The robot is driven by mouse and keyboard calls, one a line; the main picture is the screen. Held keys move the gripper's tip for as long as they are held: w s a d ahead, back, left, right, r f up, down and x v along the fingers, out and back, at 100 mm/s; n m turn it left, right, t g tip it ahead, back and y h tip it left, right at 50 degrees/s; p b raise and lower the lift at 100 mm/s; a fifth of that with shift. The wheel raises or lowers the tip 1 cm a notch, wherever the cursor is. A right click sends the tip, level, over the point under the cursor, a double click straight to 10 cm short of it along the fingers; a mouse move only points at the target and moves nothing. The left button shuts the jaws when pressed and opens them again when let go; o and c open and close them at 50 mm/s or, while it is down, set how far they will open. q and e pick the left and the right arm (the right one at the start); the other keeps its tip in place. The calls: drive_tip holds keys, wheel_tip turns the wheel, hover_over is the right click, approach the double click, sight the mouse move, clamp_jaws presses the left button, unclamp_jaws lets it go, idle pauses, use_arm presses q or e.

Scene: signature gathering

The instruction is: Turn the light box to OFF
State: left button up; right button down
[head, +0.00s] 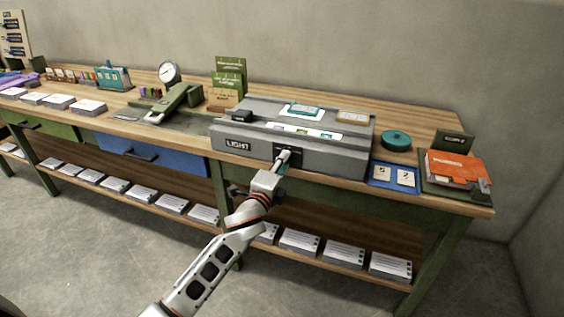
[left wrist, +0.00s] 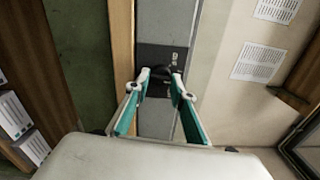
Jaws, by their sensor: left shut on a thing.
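The light box (head: 238,146) is a long grey box with a "LIGHT" label, standing at the front edge of the workbench. A dark switch plate (head: 293,154) sits on its front face. In the left wrist view, a dark round knob (left wrist: 178,73) stands out from the plate; its lettering is too small to read. My left gripper (head: 284,156) is at the plate, and in the left wrist view (left wrist: 161,80) its fingertips are closed around the knob from both sides. Which setting the knob points to cannot be told. My right gripper is not in view.
A blue card tray (head: 371,182), an orange item (head: 456,165) and a teal round tin (head: 396,139) lie right of the box. A green press-like device (head: 176,104) stands left of it. Paper stacks (head: 299,242) fill the lower shelf below my arm.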

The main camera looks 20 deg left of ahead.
use_arm(q)
drive_tip(key=n+p, duration=0.4)
drive_tip(key=n, duration=0.7)
drive_tip(key=shift+p, duration=0.4)
drive_tip(key=shift+n, duration=0.3)
drive_tip(key=o, duration=1.1)
